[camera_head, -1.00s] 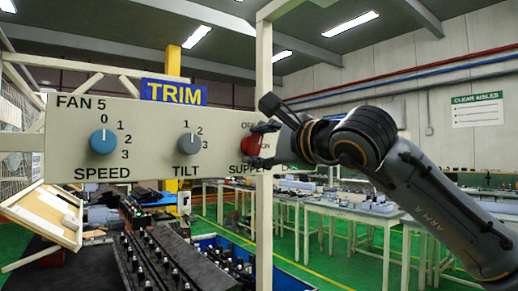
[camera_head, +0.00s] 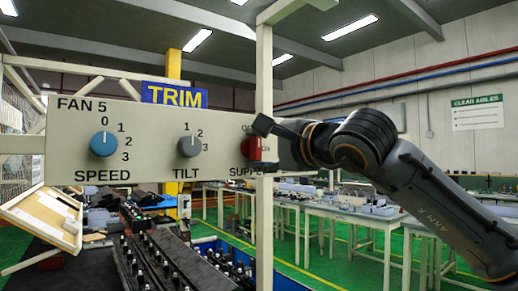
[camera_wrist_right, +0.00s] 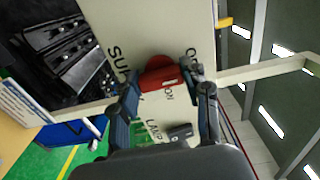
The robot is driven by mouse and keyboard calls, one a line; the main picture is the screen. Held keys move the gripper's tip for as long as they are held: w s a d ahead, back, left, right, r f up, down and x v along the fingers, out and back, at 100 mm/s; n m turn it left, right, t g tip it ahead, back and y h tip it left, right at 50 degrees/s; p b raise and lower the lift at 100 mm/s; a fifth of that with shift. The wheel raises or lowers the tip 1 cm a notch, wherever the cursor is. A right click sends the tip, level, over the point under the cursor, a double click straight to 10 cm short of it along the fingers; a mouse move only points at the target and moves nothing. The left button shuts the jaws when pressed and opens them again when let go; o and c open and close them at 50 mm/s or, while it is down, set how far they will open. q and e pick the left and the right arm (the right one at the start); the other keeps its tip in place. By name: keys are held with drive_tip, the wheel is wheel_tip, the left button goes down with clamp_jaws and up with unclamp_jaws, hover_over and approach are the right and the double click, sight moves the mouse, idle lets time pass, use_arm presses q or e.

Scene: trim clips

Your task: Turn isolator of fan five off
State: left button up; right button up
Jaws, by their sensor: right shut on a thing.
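The beige FAN 5 panel (camera_head: 144,118) carries a blue SPEED knob (camera_head: 103,143), a grey TILT knob (camera_head: 189,146) and a red SUPPLY isolator knob (camera_head: 251,148) with OFF and ON marks. The knob's exact pointer position cannot be told. My left gripper is out of view.
The wrist view shows a LAMP label and a dark fitting (camera_wrist_right: 180,131) below the knob. Black rails and a blue bin (camera_head: 222,250) lie below; worktables (camera_head: 345,212) stand behind.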

drive_tip(key=o, duration=1.2)
drive_tip(key=shift+a, duration=0.1)
drive_tip(key=shift+c, duration=0.2)
drive_tip(key=shift+s, duration=0.1)
drive_tip(key=v, duration=1.2)
